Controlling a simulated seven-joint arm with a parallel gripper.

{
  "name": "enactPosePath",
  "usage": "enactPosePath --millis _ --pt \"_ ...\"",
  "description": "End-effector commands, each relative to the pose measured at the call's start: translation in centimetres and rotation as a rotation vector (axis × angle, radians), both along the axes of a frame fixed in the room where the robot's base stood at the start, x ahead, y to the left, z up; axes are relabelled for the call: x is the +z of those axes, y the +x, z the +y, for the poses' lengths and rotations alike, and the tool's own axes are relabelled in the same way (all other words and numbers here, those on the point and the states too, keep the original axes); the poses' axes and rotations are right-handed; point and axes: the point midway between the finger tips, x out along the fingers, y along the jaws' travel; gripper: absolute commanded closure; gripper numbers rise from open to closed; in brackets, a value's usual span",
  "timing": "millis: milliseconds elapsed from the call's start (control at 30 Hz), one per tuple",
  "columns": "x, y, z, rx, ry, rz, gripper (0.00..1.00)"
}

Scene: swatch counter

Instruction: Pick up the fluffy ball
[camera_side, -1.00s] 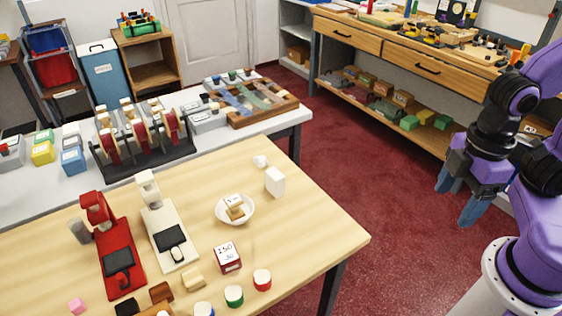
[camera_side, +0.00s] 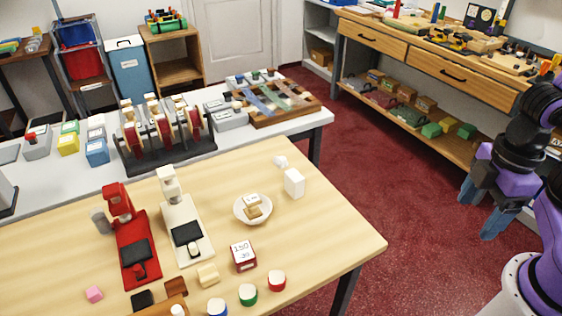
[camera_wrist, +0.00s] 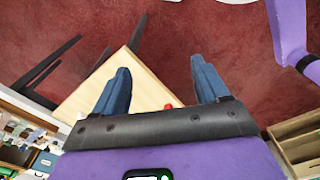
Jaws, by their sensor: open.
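A small white roundish thing (camera_side: 280,162), which looks like the fluffy ball, lies near the far edge of the wooden table (camera_side: 335,225) in the side view. It is too small there to make out any fluff. A white block (camera_side: 294,183) stands just in front of it. My gripper (camera_side: 480,207) is open and empty, well to the right of the table, over the red floor. In the wrist view my gripper (camera_wrist: 160,68) has its two blue fingers spread, with a table corner (camera_wrist: 140,90) beyond them; the ball cannot be made out there.
A white dish (camera_side: 240,216) with small blocks, a red-and-white cube (camera_side: 243,255), several round-topped pieces and red (camera_side: 135,250) and cream (camera_side: 185,230) devices occupy the table. Its right corner is clear. A grey table with reels (camera_side: 160,130) stands behind; a wooden workbench (camera_side: 430,65) stands at the back right.

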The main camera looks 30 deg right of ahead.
Motion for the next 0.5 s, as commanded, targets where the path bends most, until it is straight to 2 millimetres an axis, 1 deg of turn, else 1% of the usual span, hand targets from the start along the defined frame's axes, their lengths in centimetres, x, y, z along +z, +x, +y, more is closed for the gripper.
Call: enactPosePath --millis 167,200,433,500 --pt "0.00 0.00 0.00 0.000 0.000 0.000 0.26" --pt "0.00 0.00 0.00 0.000 0.000 0.000 0.23" --pt "-0.01 0.01 0.03 -0.004 0.000 0.002 0.23" --pt "-0.10 0.10 0.20 -0.028 -0.002 0.019 0.23"
